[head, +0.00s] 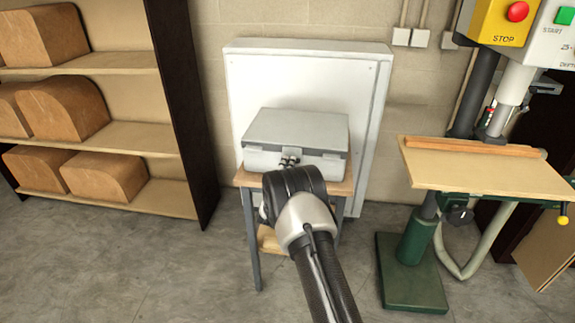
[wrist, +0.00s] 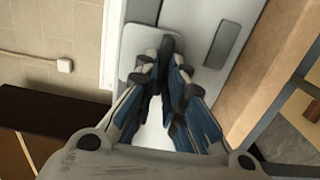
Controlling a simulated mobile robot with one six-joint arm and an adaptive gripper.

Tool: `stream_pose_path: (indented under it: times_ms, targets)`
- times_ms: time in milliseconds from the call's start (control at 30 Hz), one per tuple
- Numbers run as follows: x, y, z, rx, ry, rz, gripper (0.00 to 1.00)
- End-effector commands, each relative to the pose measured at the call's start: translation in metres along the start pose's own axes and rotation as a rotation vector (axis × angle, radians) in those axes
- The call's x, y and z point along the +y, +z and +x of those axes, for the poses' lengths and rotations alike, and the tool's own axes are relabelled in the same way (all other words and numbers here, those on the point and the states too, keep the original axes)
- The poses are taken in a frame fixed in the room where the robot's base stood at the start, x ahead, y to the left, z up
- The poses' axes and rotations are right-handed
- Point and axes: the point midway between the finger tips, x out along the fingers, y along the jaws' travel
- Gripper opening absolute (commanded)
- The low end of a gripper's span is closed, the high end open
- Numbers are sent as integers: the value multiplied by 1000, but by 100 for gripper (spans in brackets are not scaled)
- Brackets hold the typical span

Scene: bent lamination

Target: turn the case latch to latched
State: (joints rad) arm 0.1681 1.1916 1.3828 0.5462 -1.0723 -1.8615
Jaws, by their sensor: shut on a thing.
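The grey case (head: 300,130) sits with its lid down on a small wooden-topped table (head: 340,187). My gripper (head: 289,160) is at the middle of the case's front face, seen beyond my arm. In the wrist view, my gripper (wrist: 165,66) has its two fingers on either side of the dark latch handle (wrist: 167,44), shut on it. The handle stands in front of a pale rounded plate (wrist: 133,36) on the case front. The fingers hide much of the handle, so I cannot tell which latch position it is in.
A dark grey rectangular piece (wrist: 229,42) lies on the case beside the latch. A large white panel (head: 240,80) stands behind the table. A shelf with wooden blocks (head: 97,140) is at left, and a green drill press (head: 412,275) with a wooden worktable (head: 480,172) at right.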

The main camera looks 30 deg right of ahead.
Motion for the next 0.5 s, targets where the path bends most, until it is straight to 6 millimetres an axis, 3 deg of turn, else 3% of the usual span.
stream_pose_path:
  times_ms: [400,433,500]
  targets:
    - [1,0,0,0,2,-10,0]
    - [1,0,0,0,2,-9,11]
    - [1,0,0,0,2,-9,15]
